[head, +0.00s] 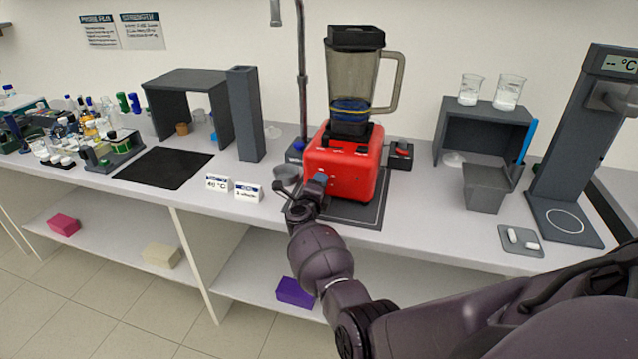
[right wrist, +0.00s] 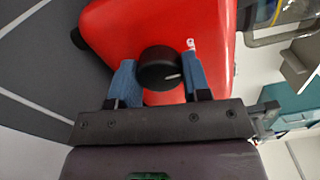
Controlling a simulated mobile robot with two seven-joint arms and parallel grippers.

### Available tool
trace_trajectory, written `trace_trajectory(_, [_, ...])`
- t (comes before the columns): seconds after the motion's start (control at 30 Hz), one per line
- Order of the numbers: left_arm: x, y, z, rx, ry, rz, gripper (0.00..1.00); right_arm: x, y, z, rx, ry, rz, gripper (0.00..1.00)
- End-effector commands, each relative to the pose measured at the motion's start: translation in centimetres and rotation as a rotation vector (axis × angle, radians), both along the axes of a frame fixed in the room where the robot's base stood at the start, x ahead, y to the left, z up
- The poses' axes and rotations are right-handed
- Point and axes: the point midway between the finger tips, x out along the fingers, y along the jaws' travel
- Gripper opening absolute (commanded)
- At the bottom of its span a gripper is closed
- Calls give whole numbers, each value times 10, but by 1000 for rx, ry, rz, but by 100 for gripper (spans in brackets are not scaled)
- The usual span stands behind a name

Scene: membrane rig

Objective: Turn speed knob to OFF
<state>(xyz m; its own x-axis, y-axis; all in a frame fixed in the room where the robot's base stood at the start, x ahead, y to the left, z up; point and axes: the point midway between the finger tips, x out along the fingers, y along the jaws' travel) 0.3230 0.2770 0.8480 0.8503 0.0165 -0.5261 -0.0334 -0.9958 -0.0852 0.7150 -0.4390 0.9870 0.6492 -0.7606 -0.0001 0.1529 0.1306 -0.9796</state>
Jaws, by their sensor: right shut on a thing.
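A red blender (head: 345,165) with a dark, see-through jar (head: 352,75) stands on a dark mat on the bench. Its round black speed knob (right wrist: 158,68) is on the red front in the right wrist view, with a pale pointer mark toward the picture's right. My right gripper (head: 318,180) is at the blender's lower front in the head view. In the right wrist view its two blue fingertips (right wrist: 162,80) lie on either side of the knob, shut on it. In the head view the gripper hides the knob. My left gripper is not in view.
Sign cards (head: 248,192) stand at the left front. A grey bin (head: 485,188) is farther right.

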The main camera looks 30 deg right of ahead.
Motion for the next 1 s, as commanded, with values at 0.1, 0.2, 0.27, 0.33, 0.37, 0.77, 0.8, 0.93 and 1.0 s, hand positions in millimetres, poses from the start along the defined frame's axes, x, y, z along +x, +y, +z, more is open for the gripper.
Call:
trace_trajectory(0.1, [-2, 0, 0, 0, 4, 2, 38, 0, 1, -1, -10, 14, 1, 20])
trace_trajectory(0.2, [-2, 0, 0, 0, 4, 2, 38, 0, 1, -1, -14, 19, 1, 20])
trace_trajectory(0.27, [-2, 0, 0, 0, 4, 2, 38, 0, 1, -1, -14, 19, 1, 20])
trace_trajectory(0.33, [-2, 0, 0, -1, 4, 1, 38, 0, 1, -1, -14, 19, 1, 20])
trace_trajectory(0.37, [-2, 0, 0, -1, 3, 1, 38, 0, 1, -1, -14, 19, 1, 20])
trace_trajectory(0.77, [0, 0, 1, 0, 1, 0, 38, 0, 0, -1, -14, 17, 1, 69])
trace_trajectory(0.8, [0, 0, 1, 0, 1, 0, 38, 0, 0, 0, -14, 17, 0, 69])
trace_trajectory(0.93, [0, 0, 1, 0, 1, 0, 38, 0, 0, 0, -14, 17, 0, 69])
trace_trajectory(1.0, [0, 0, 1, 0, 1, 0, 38, 0, 0, 0, -14, 16, 0, 69])
